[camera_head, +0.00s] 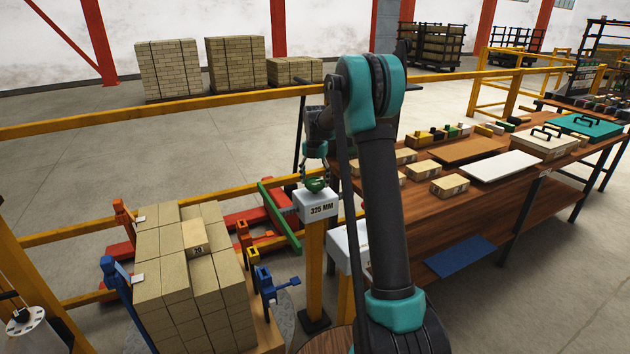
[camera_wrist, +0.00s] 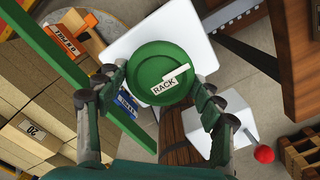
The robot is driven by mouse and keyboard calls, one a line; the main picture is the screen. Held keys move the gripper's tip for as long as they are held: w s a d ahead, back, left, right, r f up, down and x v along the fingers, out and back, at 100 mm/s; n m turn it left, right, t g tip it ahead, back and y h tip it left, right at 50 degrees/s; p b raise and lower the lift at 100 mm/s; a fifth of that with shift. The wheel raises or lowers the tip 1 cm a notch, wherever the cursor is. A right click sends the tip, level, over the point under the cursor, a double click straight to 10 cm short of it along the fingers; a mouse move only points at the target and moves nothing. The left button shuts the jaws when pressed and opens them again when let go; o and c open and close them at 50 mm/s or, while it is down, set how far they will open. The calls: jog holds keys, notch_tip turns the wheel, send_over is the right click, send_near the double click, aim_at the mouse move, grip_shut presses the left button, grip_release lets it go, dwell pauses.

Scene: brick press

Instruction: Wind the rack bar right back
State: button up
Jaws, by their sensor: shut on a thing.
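A round green knob labelled RACK (camera_wrist: 160,88) sits between the fingers of my gripper (camera_wrist: 162,92) in the wrist view. In the head view my gripper (camera_head: 316,170) reaches down onto the green knob (camera_head: 316,184), on top of a white box marked 325 MM (camera_head: 318,208). The box stands on a yellow post. A long green bar (camera_head: 279,216), which looks like the rack bar, lies just left of this post, beside the brick stack. The green bar also crosses the left of the wrist view (camera_wrist: 63,65). My arm hides part of the area behind the post.
A brick stack (camera_head: 172,262) with blue, orange and yellow clamps around it stands at left. A second white box (camera_head: 349,246) is right of the knob's post. A wooden workbench (camera_head: 490,212) with bricks and boards fills the right. A yellow rail (camera_head: 200,103) runs behind.

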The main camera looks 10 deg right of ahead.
aim_at(315, 181)
dwell(0.5)
jog(key=o, duration=1.2)
jog(key=shift+c, duration=0.2)
notch_tip(315, 181, up, 12)
jog(key=shift+s, duration=0.1)
jog(key=s+d+f+m+t, duration=0.1)
jog(key=s+f+m, duration=0.4)
jog(key=s+m, duration=0.5)
jog(key=s+d+f+m+t, duration=0.1)
jog(key=s+f+m, duration=0.5)
jog(key=s, duration=1.1)
jog(key=s+d+f+m+t, duration=0.2)
jog(key=s+f+m, duration=0.3)
jog(key=s+m, duration=0.9)
jog(key=shift+s+d+f+m, duration=0.15)
jog(key=shift+f+m, duration=0.15)
